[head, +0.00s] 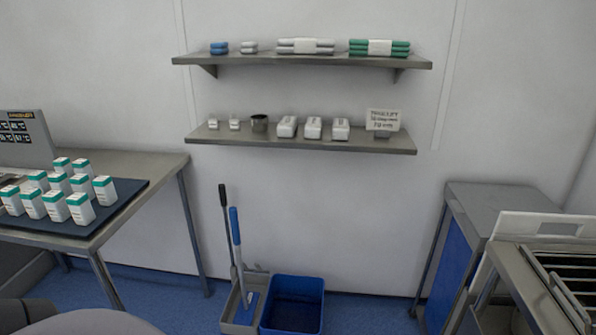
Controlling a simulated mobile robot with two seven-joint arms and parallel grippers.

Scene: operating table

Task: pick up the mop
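Two long handles stand upright, leaning slightly, at a grey bucket (240,318) on the floor, left of the picture's middle. One pole has a blue grip (235,226) and runs down to a pale end inside the bucket, which looks like the mop. The other pole (224,200) is dark and stands just behind and to the left; I cannot tell whether it is a second mop or a wringer handle. A blue bucket (292,318) stands beside the grey one on the right. Neither of my grippers is in view.
A steel table (150,170) with white-and-green bottles (80,208) is at left. Two wall shelves (300,140) hold packs and small containers above the buckets. A blue-sided cabinet (450,265) and a steel rack (560,275) stand at right. Some blue floor (170,300) is clear left of the buckets.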

